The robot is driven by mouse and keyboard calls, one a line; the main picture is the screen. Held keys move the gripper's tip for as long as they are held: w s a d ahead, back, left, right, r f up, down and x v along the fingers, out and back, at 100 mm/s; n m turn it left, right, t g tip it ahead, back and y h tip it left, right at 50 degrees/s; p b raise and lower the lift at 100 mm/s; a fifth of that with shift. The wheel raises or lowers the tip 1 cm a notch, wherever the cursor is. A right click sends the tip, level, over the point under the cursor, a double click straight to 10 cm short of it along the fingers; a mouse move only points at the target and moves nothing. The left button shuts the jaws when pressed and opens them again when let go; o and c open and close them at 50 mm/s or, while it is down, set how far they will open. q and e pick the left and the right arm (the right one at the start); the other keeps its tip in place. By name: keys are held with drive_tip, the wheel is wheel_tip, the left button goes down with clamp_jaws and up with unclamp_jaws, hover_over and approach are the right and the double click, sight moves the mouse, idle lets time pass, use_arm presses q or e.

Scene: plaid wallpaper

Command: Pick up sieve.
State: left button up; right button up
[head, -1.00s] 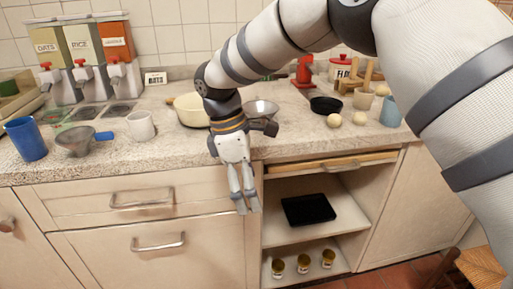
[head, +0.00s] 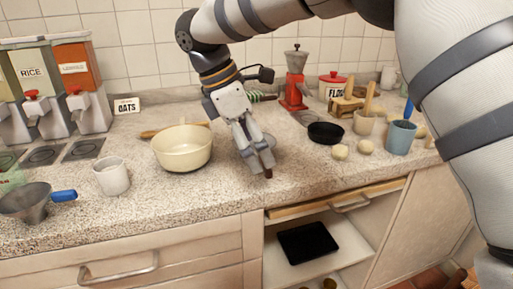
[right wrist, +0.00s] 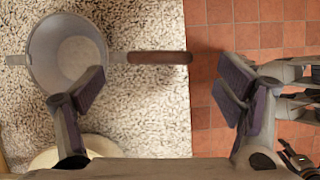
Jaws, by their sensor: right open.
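The sieve (right wrist: 66,50) is a round grey metal bowl with a brown handle (right wrist: 160,58). In the right wrist view it lies on the speckled counter at the upper left, its handle pointing right past the counter edge. My right gripper (right wrist: 163,92) is open and empty above it, with the handle in the gap between the fingers in the picture. In the head view my right gripper (head: 258,160) hides most of the sieve; part of its bowl (head: 270,140) shows behind the fingers.
A cream pot (head: 182,150) stands just left of my right gripper. A black pan (head: 325,133), pale round items (head: 340,152) and a blue cup (head: 400,138) are to the right. A white mug (head: 112,177) and a blue-handled metal cone (head: 25,202) are left. An open shelf (head: 350,252) is below.

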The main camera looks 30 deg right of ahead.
drive_tip(key=shift+s+d+f, duration=0.2)
drive_tip(key=shift+d+f, duration=0.2)
drive_tip(key=shift+f, duration=0.15)
drive_tip(key=shift+s+d+f, duration=0.15)
drive_tip(key=shift+d+f, duration=0.2)
drive_tip(key=shift+f, duration=0.45)
drive_tip(key=c, duration=1.3)
use_arm(q)
drive_tip(key=shift+w+r, duration=0.35)
drive_tip(key=shift+w, duration=0.05)
use_arm(e)
drive_tip(key=shift+o, duration=0.2)
drive_tip(key=shift+w, duration=0.1)
